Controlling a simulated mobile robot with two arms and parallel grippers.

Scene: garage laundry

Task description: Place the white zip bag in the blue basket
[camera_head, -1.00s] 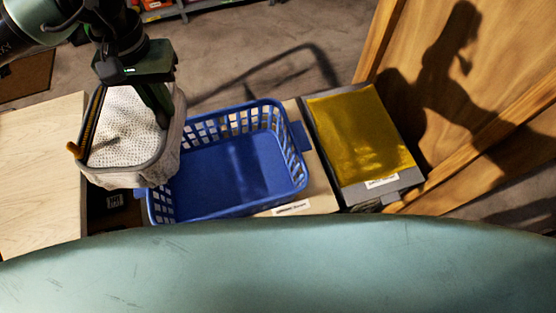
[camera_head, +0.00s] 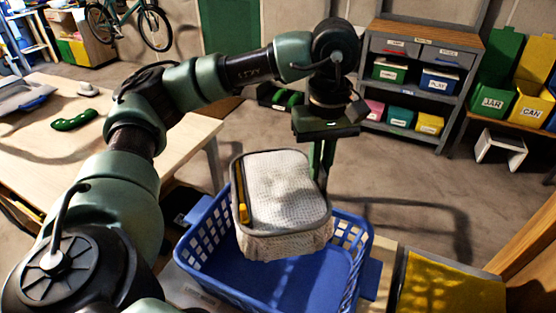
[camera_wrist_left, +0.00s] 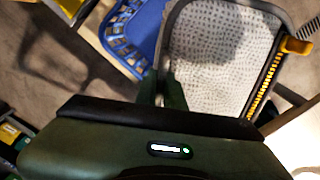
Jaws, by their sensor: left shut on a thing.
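The white zip bag (camera_head: 283,192) is a soft light-grey pouch with a dotted top and a yellow zip along one side. My left gripper (camera_head: 322,165) is shut on its far right edge and holds it over the blue basket (camera_head: 205,248). The bag hides part of the basket's far rim and inside. The visible basket floor is bare. In the left wrist view the bag (camera_wrist_left: 222,58) hangs beyond the gripper (camera_wrist_left: 163,88), with the blue basket (camera_wrist_left: 133,35) behind it at the upper left. My right gripper is not in view.
A yellow-topped bin (camera_head: 450,288) stands right of the basket. A wooden table (camera_head: 185,120) with a green object (camera_head: 75,120) is at the left. A shelf with labelled boxes (camera_head: 437,80) stands at the back right. Open floor lies between.

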